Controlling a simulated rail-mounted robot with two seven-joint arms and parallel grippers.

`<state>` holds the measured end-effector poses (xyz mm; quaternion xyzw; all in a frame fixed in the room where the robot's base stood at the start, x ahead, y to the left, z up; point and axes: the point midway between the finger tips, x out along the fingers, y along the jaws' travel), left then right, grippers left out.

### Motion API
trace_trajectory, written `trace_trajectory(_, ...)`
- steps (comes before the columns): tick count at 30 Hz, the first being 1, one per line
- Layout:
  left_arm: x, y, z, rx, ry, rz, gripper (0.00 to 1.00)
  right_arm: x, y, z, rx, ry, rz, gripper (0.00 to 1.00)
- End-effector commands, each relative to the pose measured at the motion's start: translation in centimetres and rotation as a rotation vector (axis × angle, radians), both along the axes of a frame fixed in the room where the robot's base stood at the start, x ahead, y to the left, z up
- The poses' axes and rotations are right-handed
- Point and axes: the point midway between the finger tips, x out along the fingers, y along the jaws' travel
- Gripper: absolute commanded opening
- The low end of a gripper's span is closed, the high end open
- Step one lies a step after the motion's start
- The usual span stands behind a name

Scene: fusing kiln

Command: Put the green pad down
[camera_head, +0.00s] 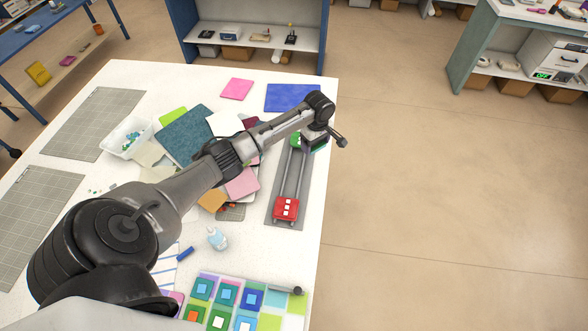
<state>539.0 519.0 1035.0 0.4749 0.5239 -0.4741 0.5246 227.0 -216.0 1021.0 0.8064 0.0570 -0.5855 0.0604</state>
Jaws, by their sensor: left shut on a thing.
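The green pad (297,138) shows at the far end of a grey rack (274,217) with two long rails, near the table's right edge. It is partly hidden behind my left wrist. My left gripper (318,148) is there, pointing down and shut on the pad. The fingertips are mostly hidden, and a dark green edge shows beneath them. I cannot tell whether the pad touches the rack. A red pad (286,203) with white squares sits at the rack's near end. My right gripper is out of view.
Coloured sheets, including a dark teal one (184,138), lie left of the rack under my left arm. A small bottle (217,239) stands nearer. A board of coloured tiles (262,322) lies at the front. Open floor lies right of the table.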

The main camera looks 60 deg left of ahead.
Motion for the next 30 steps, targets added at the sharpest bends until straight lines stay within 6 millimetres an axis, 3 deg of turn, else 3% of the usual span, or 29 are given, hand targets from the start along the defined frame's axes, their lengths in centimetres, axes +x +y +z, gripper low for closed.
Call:
trace_trajectory(6,-4.5,0.0,-2.4,0.001,0.005,-0.004,0.51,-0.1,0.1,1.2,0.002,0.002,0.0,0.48)
trace_trajectory(13,-7.5,-0.1,-4.3,0.0,0.003,-0.003,0.51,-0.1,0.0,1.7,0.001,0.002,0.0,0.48)
trace_trajectory(20,-8.3,-0.2,-5.1,-0.001,0.0,-0.003,0.51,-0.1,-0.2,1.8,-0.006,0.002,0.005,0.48)
trace_trajectory(30,-8.3,-0.1,-8.7,0.0,0.0,-0.002,0.51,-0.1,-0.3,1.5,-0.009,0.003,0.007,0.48)
